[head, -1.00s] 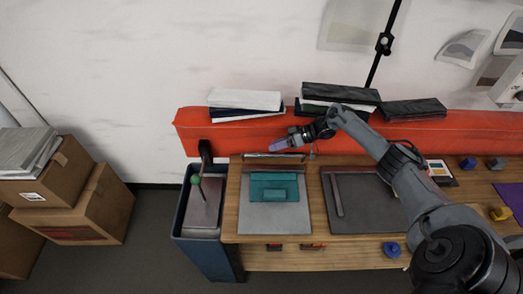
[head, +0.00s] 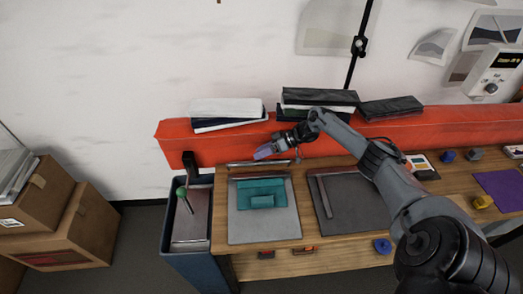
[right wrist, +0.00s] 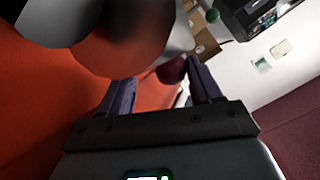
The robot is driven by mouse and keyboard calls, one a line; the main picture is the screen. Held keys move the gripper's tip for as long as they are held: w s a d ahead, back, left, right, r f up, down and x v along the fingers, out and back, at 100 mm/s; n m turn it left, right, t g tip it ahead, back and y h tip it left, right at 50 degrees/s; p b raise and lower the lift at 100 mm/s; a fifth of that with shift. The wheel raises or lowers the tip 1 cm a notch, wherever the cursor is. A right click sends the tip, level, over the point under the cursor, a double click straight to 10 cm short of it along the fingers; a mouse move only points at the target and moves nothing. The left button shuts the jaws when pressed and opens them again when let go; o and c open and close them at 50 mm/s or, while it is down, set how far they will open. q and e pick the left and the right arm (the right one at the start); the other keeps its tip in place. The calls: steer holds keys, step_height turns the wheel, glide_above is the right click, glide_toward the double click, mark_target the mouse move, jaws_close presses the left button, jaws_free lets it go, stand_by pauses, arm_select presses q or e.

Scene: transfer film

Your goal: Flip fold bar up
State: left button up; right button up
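A grey board (head: 240,228) lies on the wooden bench with a teal, folded-looking piece (head: 255,194) on it. A thin grey bar (head: 243,163), which looks like the fold bar, runs along the board's back edge and lies low. My right gripper (head: 263,153) has purple fingers and hovers at or just above this bar; contact cannot be told. In the right wrist view its two fingers (right wrist: 165,92) stand apart. A dark red rounded thing (right wrist: 172,70) shows beyond them, and a large blurred grey-orange shape fills the upper left. My left gripper is not in view.
A red padded rail (head: 430,127) runs behind the bench with stacked books (head: 225,110) on it. A dark board (head: 345,205) lies to the right. A blue bin (head: 178,235) with a green-knobbed lever (head: 182,193) stands at left.

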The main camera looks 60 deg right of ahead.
steer(key=shift+s, duration=0.1)
steer(key=v, duration=1)
steer(key=shift+s+d+r, duration=0.15)
steer(key=shift+d+r, duration=0.05)
